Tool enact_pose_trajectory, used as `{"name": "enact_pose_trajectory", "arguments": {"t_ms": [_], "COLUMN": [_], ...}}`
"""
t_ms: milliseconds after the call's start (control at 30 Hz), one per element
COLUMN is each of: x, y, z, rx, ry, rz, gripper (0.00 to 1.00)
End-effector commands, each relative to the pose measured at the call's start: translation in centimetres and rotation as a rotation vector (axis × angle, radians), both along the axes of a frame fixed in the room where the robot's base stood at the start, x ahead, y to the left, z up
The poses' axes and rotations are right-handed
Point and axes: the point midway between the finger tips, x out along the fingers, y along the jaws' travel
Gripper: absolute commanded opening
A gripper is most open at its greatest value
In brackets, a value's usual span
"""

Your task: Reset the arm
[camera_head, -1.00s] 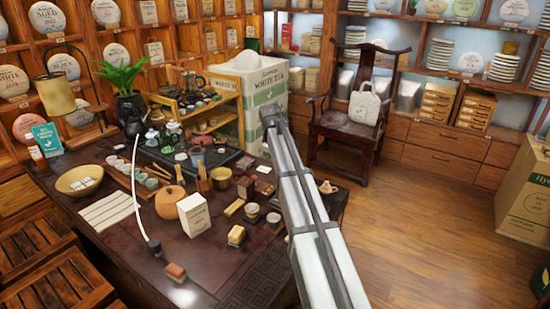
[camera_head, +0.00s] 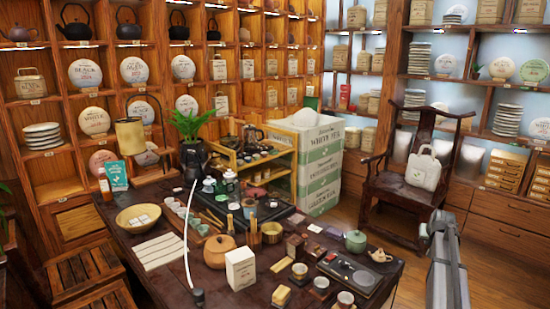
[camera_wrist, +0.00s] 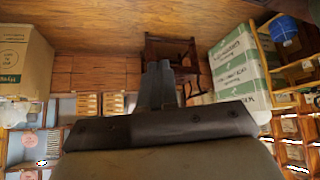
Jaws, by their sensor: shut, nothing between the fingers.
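My gripper (camera_wrist: 158,68) shows in the wrist view with its fingers pressed together and nothing between them. It points over the wooden floor, with the dark chair (camera_wrist: 168,48) beyond it. That view is upside down. In the head view, a grey part of my arm (camera_head: 446,265) stands at the lower right, right of the tea table (camera_head: 130,262) and in front of the chair (camera_head: 412,180). It appears clear of the table things. I cannot make out the fingertips there.
The table holds a white box (camera_head: 240,270), a clay pot (camera_head: 218,252), a bowl (camera_head: 138,218), a wooden rack (camera_head: 262,172) and several small cups. A stack of white tea boxes (camera_head: 318,165) stands behind. Shelves line the walls. A carton (camera_wrist: 25,62) shows in the wrist view.

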Motion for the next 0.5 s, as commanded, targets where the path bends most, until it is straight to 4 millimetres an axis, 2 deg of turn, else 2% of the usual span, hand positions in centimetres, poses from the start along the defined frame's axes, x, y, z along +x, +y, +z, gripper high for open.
{"name": "enact_pose_trajectory", "arguments": {"t_ms": [33,100,200,333,500], "x": [-0.9,-1.9,-3.4,-4.8,-6.4], "y": [-1.8,-3.7,-5.4,-5.3,-2.5], "z": [-0.7,-1.7,-3.9,-7.0,-12.0], "rx": [0.017,0.042,0.081,0.119,0.162], "ry": [-0.026,-0.061,-0.097,-0.1,-0.053], "rz": [-0.047,-0.108,-0.181,-0.225,-0.232], "gripper": [0.0,0.0,0.0,0.0,0.0]}}
